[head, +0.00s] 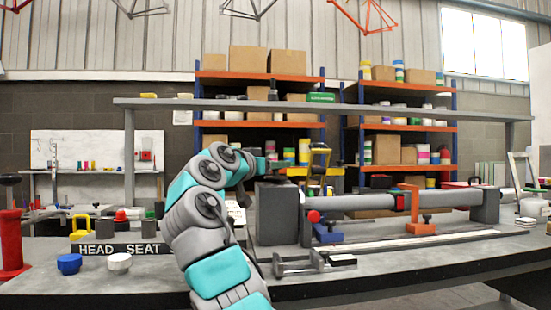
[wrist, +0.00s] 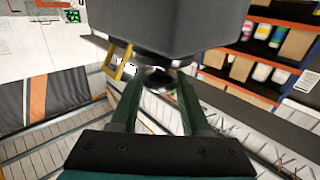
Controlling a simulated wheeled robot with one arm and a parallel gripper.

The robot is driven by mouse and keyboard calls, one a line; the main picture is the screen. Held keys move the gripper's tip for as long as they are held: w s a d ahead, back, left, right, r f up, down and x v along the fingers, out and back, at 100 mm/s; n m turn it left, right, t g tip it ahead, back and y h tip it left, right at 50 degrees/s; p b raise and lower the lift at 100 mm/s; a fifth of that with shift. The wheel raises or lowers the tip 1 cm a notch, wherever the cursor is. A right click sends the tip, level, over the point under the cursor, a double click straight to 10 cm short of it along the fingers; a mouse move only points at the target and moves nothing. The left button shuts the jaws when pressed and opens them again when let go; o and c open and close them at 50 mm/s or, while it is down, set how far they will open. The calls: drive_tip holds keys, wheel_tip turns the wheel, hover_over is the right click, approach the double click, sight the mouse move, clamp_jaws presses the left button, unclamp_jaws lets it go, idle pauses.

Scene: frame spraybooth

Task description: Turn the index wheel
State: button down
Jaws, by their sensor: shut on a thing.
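A dark round part, apparently the index wheel (wrist: 158,76), sits against the large grey block (wrist: 180,25) in the wrist view. My gripper (wrist: 158,84) has its two dark green fingers closed on opposite sides of this round part. In the head view my gripper (head: 266,165) is at the top of the grey headstock block (head: 272,215) at the left end of the fixture. The wheel itself cannot be made out clearly there. A yellow bracket (wrist: 120,62) shows just left of the wheel in the wrist view.
A grey tube (head: 365,202) runs right from the headstock, with a blue clamp (head: 325,233) and an orange clamp (head: 416,210). A slide fixture (head: 300,265) lies in front. Blue (head: 69,263) and white (head: 119,262) caps stand left on the bench. A shelf (head: 330,108) spans behind.

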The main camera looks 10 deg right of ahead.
drive_tip(key=shift+f, duration=0.1)
idle(0.3)
drive_tip(key=shift+c, duration=1.9)
unclamp_jaws()
drive_tip(key=shift+w, duration=0.1)
drive_tip(key=b+v, duration=0.1)
drive_tip(key=v, duration=0.6)
drive_tip(key=shift+s+a, duration=0.25)
drive_tip(key=shift+a, duration=0.05)
drive_tip(key=shift+s, duration=0.1)
